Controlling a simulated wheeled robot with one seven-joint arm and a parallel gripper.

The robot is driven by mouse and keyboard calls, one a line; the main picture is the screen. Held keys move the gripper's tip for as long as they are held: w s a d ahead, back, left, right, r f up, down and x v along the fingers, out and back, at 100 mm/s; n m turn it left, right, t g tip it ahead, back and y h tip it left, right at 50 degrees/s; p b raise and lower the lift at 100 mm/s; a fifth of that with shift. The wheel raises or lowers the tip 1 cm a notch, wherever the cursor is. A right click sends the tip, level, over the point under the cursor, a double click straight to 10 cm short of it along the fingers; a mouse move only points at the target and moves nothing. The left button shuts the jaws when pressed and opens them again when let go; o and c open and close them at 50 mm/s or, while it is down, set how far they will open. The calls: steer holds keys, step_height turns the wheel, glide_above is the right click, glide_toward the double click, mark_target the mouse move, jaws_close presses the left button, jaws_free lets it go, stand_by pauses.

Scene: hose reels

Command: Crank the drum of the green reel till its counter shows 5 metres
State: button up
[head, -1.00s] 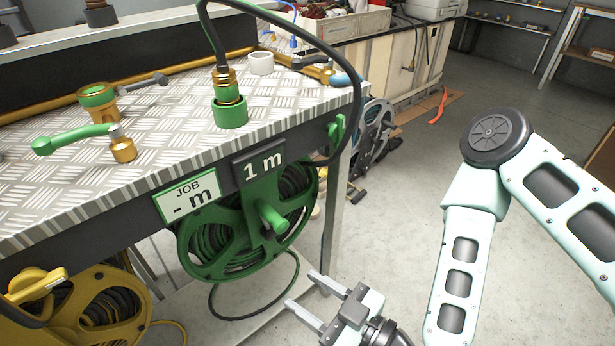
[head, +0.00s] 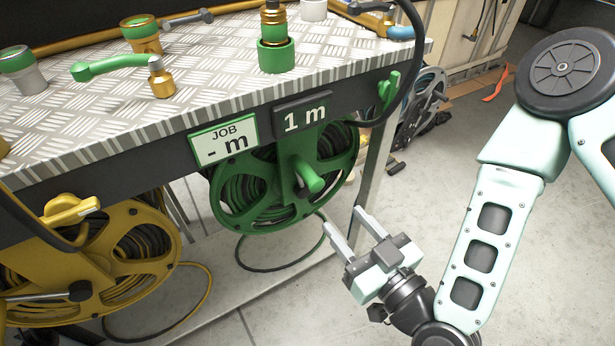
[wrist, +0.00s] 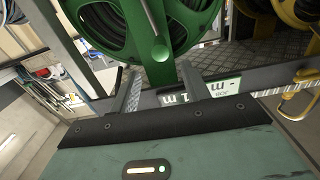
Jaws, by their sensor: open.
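The green reel (head: 235,195) hangs under the bench's front edge, with dark hose wound on its drum. Its green crank handle (head: 309,178) sticks out toward me near the drum's middle. The counter (head: 304,117) above it reads 1 m. The green-framed job sign (head: 224,143) beside it reads "JOB - m". My gripper (head: 344,228) is open and empty, below and to the right of the crank handle and apart from it. In the wrist view the picture is upside down; the reel (wrist: 115,30) and its handle (wrist: 160,53) show beyond the two open fingers (wrist: 158,85).
A yellow reel (head: 130,245) hangs to the left. The metal bench top (head: 110,110) holds several fittings and a green lever. A bench leg (head: 378,165) stands right of the green reel. Loose hose loops hang below both reels. The floor at the right is open.

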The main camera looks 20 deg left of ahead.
mark_target(306, 174)
steer(key=x, duration=1.3)
steer(key=shift+w+a+r, duration=0.2)
steer(key=shift+w, duration=0.1)
jaws_close()
